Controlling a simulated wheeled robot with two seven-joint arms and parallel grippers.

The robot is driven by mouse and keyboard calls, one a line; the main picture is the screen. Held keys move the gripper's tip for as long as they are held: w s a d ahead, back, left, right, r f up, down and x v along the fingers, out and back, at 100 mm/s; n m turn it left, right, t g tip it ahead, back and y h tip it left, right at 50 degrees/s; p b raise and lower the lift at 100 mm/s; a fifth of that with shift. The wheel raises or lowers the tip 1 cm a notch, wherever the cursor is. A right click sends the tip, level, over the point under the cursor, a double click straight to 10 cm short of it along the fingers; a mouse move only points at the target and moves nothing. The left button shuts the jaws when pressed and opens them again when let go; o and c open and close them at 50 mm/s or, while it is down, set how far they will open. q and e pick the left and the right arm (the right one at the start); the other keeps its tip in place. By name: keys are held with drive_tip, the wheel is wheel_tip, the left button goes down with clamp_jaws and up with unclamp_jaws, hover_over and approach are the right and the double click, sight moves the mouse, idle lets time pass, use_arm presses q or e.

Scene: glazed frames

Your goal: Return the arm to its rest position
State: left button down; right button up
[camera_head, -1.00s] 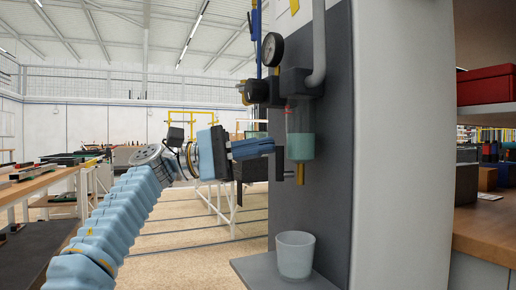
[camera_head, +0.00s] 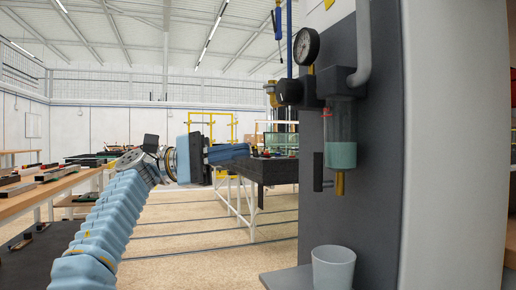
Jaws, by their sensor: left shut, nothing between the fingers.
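My left arm, in a pale blue cover, comes in from the lower left of the head view. My left gripper (camera_head: 240,151) is at its end, shut and empty, pointing right. It stands to the left of the filter bowl (camera_head: 341,140), which holds greenish liquid, with a visible gap between them. A small black lever or bracket (camera_head: 319,172) sits on the grey panel below the bowl's left side. A white cup (camera_head: 333,267) stands upright on the shelf under the bowl's yellow drain. My right gripper is out of view.
The grey panel (camera_head: 380,215) with gauge (camera_head: 306,45) and pipes fills the right side. A shelf (camera_head: 287,279) juts out low. A wooden workbench (camera_head: 40,190) with several parts is at the left. A dark table (camera_head: 268,170) stands behind the gripper. Floor between is open.

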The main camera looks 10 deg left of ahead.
use_arm(q)
drive_tip(key=shift+a, duration=0.95)
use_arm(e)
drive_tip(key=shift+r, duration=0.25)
